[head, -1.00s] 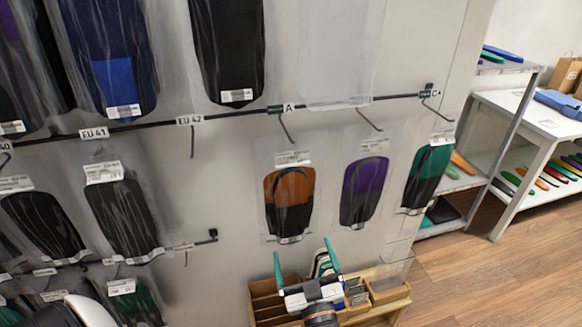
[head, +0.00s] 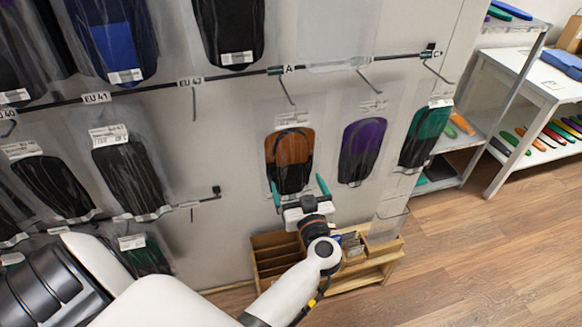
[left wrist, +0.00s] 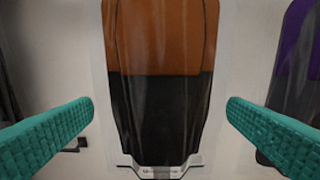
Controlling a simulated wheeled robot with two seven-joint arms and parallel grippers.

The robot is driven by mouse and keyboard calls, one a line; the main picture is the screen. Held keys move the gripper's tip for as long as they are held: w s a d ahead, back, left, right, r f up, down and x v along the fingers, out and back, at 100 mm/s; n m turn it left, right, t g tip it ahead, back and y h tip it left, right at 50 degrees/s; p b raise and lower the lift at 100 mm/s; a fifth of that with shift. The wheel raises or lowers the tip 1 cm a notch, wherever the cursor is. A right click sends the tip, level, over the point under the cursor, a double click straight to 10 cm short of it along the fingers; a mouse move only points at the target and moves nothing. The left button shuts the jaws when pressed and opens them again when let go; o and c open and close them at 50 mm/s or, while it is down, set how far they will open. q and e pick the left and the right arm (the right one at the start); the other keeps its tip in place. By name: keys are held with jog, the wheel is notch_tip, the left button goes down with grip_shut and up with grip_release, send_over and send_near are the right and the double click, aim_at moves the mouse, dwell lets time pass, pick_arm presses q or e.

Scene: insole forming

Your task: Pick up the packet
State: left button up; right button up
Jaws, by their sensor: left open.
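Clear packets with insoles hang on the wall. The packet with the orange and black insole (head: 289,158) hangs in the lower row below the label A. It also fills the middle of the left wrist view (left wrist: 162,80). My left gripper (head: 298,188) is open, with its teal fingers spread at the packet's lower end. In the left wrist view the fingers (left wrist: 160,118) stand to either side of the packet, with nothing between them seen held. I cannot tell from the frames how deep the fingers reach. My right gripper is not in view.
A purple packet (head: 361,148) and a green and black packet (head: 425,135) hang close on the right. Black insole packets (head: 130,172) hang on the left. A wooden rack (head: 275,262) stands below my gripper. A white table (head: 530,85) is at the right.

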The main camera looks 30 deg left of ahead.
aim_at(292, 170)
pick_arm(q)
jog(key=b+x, duration=0.2)
jog(key=x, duration=0.2)
jog(key=shift+d+f, duration=0.1)
jog(key=shift+w, duration=0.15)
jog(key=shift+c, duration=0.4)
jog(key=c, duration=1)
jog(key=shift+r, duration=0.3)
